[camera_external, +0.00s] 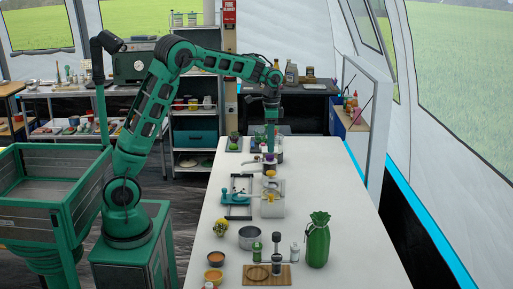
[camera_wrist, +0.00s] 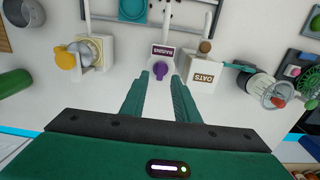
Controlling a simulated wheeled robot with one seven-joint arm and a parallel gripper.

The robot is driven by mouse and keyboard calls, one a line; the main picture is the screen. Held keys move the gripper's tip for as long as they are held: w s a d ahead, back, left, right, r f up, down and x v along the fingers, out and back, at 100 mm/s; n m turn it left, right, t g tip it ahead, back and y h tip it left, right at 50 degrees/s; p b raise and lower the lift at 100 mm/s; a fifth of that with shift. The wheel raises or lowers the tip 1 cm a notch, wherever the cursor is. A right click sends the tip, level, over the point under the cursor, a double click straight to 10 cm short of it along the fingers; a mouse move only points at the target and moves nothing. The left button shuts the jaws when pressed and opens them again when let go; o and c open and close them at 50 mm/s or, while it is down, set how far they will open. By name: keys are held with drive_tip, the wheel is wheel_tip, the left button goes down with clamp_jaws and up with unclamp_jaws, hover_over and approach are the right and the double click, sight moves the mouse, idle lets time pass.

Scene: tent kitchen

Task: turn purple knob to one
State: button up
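The purple knob (camera_wrist: 160,69) sits on the front of a white dispenser labelled RAISINS (camera_wrist: 163,51), at the centre of the wrist view. In the external view the knob (camera_external: 269,157) is a small purple spot under my gripper (camera_external: 270,146). My gripper (camera_wrist: 160,77) is open in the wrist view. Its two green fingers point toward the dispenser, one on each side of the knob, with a visible gap on both sides. Nothing is held. I cannot make out number marks around the knob.
A second dispenser labelled OATS (camera_wrist: 203,77) stands close on the right. A white dispenser with a yellow knob (camera_wrist: 66,55) is on the left. A clear jar (camera_wrist: 270,92) lies farther right. The white table (camera_external: 333,205) has free room along its right side.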

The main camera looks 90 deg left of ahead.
sight(271, 155)
wheel_tip(271, 155, up, 8)
drive_tip(key=shift+f, duration=0.25)
drive_tip(key=s+d+m, duration=0.1)
drive_tip(key=s+d, duration=0.2)
drive_tip(key=d, duration=0.7)
drive_tip(key=s+d+m+h, duration=0.1)
drive_tip(key=s+d, duration=0.2)
drive_tip(key=d, duration=0.8)
drive_tip(key=s+d+m, duration=0.1)
drive_tip(key=s+d, duration=0.2)
drive_tip(key=d, duration=0.7)
drive_tip(key=s+d+f+m, duration=0.1)
drive_tip(key=s+d+f, duration=0.2)
drive_tip(key=s, duration=0.5)
drive_tip(key=s+d+f+m, duration=0.1)
drive_tip(key=s+d+f, duration=0.2)
drive_tip(key=s+d, duration=0.2)
drive_tip(key=s+d+f+m+y, duration=0.1)
drive_tip(key=s+d+f, duration=0.2)
drive_tip(key=s, duration=0.8)
drive_tip(key=shift+d+f, duration=0.25)
drive_tip(key=shift+d, duration=0.85)
